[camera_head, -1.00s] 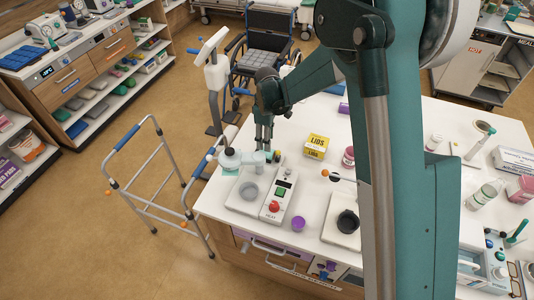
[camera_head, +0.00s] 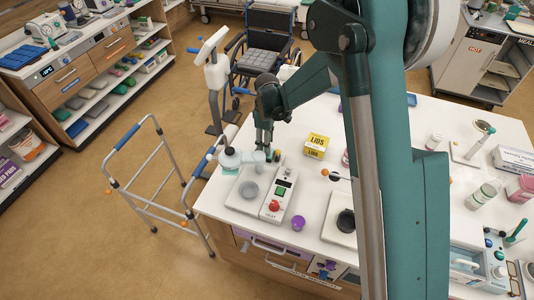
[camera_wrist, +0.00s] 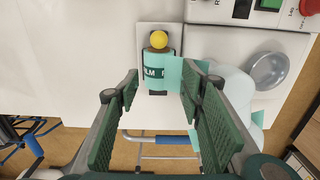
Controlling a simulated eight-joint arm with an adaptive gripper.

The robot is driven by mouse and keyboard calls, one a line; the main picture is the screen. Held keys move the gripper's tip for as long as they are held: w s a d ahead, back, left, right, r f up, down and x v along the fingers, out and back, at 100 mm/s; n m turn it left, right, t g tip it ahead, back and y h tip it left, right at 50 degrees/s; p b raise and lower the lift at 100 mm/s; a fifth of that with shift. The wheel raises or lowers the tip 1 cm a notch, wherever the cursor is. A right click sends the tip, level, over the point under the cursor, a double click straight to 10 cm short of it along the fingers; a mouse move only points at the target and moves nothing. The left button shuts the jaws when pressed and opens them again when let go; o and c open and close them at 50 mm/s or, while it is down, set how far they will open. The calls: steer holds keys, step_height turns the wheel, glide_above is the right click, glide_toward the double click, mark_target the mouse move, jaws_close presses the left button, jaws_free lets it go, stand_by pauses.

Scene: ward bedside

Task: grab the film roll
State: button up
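The film roll (camera_wrist: 154,68) is a short mint-green roll with a dark band lettered "FILM R", a dark end and a yellow ball at its far end. It lies on or over a small pale plate at the counter's far-left part. My gripper (camera_wrist: 160,84) is open, with its green ribbed fingers apart and the roll ahead between the fingertips. Whether either finger touches it I cannot tell. In the head view my gripper (camera_head: 263,146) points down beside the sealing machine, and the roll is mostly hidden there.
A yellow LIDS box (camera_head: 316,146) and a purple cup (camera_head: 298,223) are on the counter. A walker (camera_head: 150,190) stands left of it.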

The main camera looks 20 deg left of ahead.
steer(key=shift+f, duration=0.15)
steer(key=shift+w+f+p, duration=0.15)
steer(key=shift+f+p, duration=0.4)
steer(key=shift+f, duration=1.9)
steer(key=shift+c, duration=0.3)
steer(key=c, duration=0.6)
